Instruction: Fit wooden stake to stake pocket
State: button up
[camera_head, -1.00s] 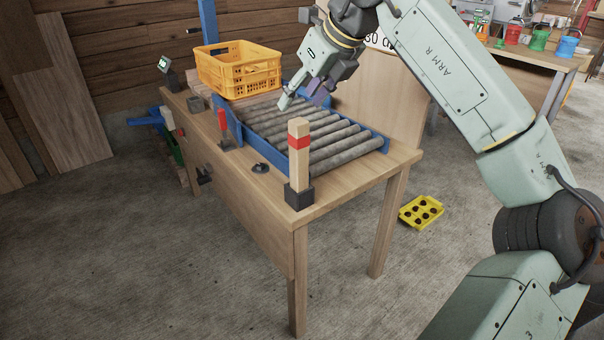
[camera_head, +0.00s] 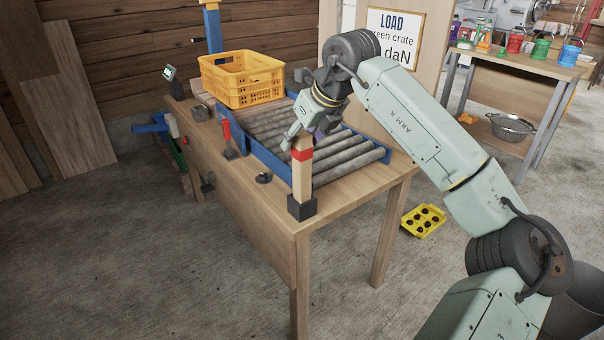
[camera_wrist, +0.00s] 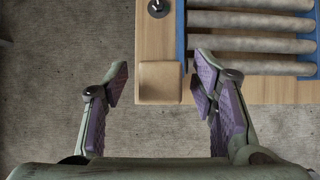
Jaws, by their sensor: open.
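The wooden stake (camera_head: 302,182), pale with a red band near its top, stands upright in a dark block-shaped holder (camera_head: 301,208) at the table's near corner. Its square top (camera_wrist: 160,82) shows in the wrist view between the spread fingers of my gripper (camera_wrist: 162,88). My gripper (camera_head: 307,138) is open over the stake's upper end, with a gap on both sides and nothing held. In the head view it partly hides the stake's top.
A blue-framed roller conveyor (camera_head: 350,160) runs along the table (camera_head: 340,203), right beside the stake. A yellow crate (camera_head: 242,92) sits at its far end. A red-handled clamp (camera_head: 227,135) and a small black knob (camera_head: 264,178) lie along the left edge.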

jog(key=shift+c, duration=0.4)
grip_shut()
dwell(0.4)
